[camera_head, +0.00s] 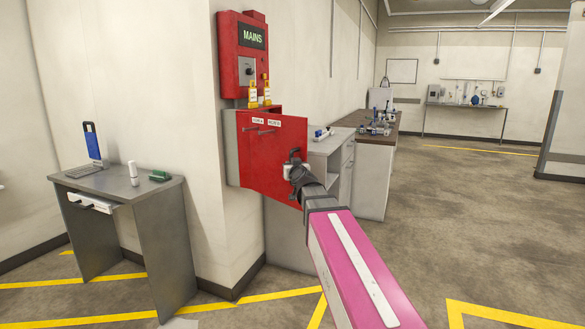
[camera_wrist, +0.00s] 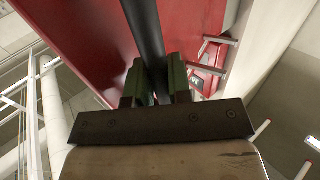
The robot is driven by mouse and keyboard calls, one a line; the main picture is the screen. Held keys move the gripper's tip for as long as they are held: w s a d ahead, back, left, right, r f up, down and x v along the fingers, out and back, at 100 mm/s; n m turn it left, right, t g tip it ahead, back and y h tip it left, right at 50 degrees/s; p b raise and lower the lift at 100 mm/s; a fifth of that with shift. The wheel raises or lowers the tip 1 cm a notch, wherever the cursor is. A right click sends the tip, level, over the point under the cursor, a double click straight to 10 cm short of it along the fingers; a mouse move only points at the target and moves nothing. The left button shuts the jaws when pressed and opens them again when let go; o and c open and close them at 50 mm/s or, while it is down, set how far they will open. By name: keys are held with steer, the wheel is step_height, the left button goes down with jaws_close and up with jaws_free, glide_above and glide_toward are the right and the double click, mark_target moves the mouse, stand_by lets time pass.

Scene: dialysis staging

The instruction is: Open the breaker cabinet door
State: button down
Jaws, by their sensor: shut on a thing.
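The red breaker cabinet (camera_head: 273,109) hangs low on the wall corner, below a red MAINS box. Its red door (camera_head: 270,170) faces me, with two white labels and two small handles at the upper left. My gripper (camera_head: 294,166) is at the door's right part. In the wrist view my gripper (camera_wrist: 158,82) has its green-padded fingers closed around a dark bar handle (camera_wrist: 146,28), with the red door (camera_wrist: 85,40) beside it. The small handles (camera_wrist: 214,40) show at the right there.
The red MAINS box (camera_head: 243,60) has yellow tags beneath it. A grey side table (camera_head: 130,186) with small items stands at the left. A grey counter (camera_head: 328,145) stands close behind the door at the right. Open floor lies at the right.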

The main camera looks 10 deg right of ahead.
steer(key=c, duration=1.1)
jaws_free()
steer(key=s, duration=0.3)
steer(key=s+d, duration=0.1)
steer(key=s, duration=0.6)
steer(key=shift+s+d, duration=0.25)
steer(key=shift+s, duration=0.1)
